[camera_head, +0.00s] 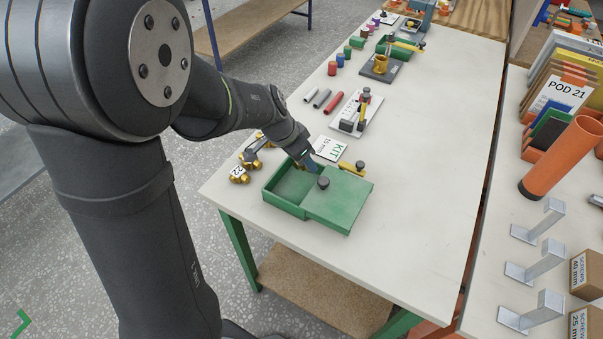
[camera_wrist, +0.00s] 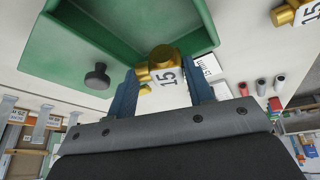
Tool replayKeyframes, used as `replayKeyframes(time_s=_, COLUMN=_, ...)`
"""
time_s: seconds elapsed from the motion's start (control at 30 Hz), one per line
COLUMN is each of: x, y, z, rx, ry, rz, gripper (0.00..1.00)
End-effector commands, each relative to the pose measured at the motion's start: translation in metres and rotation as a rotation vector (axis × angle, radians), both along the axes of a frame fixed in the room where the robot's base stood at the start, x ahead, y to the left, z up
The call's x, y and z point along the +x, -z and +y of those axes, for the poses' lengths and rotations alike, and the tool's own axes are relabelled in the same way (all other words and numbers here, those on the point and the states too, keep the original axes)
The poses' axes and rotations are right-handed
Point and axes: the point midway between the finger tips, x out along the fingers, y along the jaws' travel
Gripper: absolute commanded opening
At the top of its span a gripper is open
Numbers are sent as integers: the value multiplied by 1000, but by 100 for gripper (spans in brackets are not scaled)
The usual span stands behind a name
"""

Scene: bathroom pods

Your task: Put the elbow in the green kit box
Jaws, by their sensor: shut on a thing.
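My gripper (camera_head: 309,165) is shut on a brass elbow marked 15 (camera_wrist: 163,58), which shows between the two fingers in the wrist view. The held elbow is hidden or too small to tell in the head view. The green kit box (camera_head: 284,207) stands on the near part of the white table, with its open compartment at the left. Its green lid (camera_head: 345,201), with a black knob (camera_head: 323,183), covers the right part. My gripper is at the far side of the box, in the picture near its back edge; its exact height is unclear.
Brass fittings, one tagged 22 (camera_head: 238,174), lie left of the box. Another brass fitting marked 15 (camera_wrist: 296,12) shows in the wrist view. The table's right side is clear.

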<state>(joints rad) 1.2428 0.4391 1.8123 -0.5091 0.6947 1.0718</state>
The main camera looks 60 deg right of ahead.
Motion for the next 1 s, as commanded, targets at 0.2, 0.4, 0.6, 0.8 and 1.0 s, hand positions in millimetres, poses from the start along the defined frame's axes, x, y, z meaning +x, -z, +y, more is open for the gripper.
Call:
replayKeyframes(time_s=0.2, x=0, y=18, z=-1, rx=0, ry=-1, rz=0, gripper=15)
replayKeyframes(time_s=0.4, x=0, y=45, z=0, rx=3, ry=-1, rz=1, gripper=15)
replayKeyframes(time_s=0.6, x=0, y=49, z=-1, rx=-1, ry=-2, rz=-1, gripper=15)
replayKeyframes(time_s=0.8, x=0, y=52, z=-1, rx=0, ry=-1, rz=-1, gripper=15)
replayKeyframes(time_s=1.0, x=0, y=52, z=-1, rx=-1, ry=-1, rz=0, gripper=57)
